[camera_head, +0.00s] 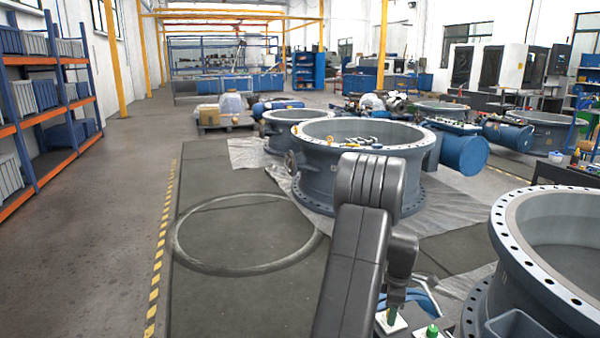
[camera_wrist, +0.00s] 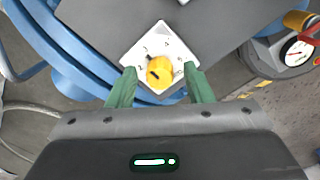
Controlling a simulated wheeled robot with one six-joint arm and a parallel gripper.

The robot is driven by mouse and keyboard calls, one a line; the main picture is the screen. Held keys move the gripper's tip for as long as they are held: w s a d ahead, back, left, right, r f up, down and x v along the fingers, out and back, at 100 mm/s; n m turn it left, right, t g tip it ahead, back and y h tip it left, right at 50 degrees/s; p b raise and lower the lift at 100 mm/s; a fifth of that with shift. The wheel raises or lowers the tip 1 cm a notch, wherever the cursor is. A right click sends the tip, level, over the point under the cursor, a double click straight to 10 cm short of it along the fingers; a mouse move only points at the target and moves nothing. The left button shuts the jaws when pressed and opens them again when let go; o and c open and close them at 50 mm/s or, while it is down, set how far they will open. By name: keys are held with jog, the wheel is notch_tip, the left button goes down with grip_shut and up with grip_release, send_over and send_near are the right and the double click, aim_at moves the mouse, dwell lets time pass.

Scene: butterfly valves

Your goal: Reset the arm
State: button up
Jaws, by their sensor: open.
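My gripper (camera_wrist: 160,90) shows in the wrist view as two green fingers, spread apart with nothing held between them. A yellow knob (camera_wrist: 159,72) on a white square plate (camera_wrist: 176,42) shows between and beyond the fingertips. The plate sits on a dark grey surface (camera_wrist: 100,25). I cannot tell whether the fingers touch the plate. In the head view my arm (camera_head: 365,240) rises at the lower middle and bends down to the right. The gripper's fingers are not clear there. A white plate with a green knob (camera_head: 432,330) is at the bottom edge.
A large grey valve ring (camera_head: 312,170) stands just beyond my arm. Another valve body (camera_head: 510,270) is close at the right. A round gauge (camera_wrist: 297,52) and blue curved parts (camera_wrist: 50,50) flank the gripper. The floor at left (camera_head: 110,230) is open, beside shelves (camera_head: 45,110).

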jog(key=m, duration=0.3)
jog(key=shift+m+b, duration=0.35)
jog(key=shift+m, duration=0.05)
jog(key=m+b, duration=0.1)
jog(key=m, duration=0.3)
jog(key=shift+f, duration=0.1)
jog(key=m+b, duration=0.2)
jog(key=m, duration=0.4)
jog(key=shift+m, duration=0.8)
jog(key=shift+a+b, duration=0.1)
jog(key=shift+b, duration=0.2)
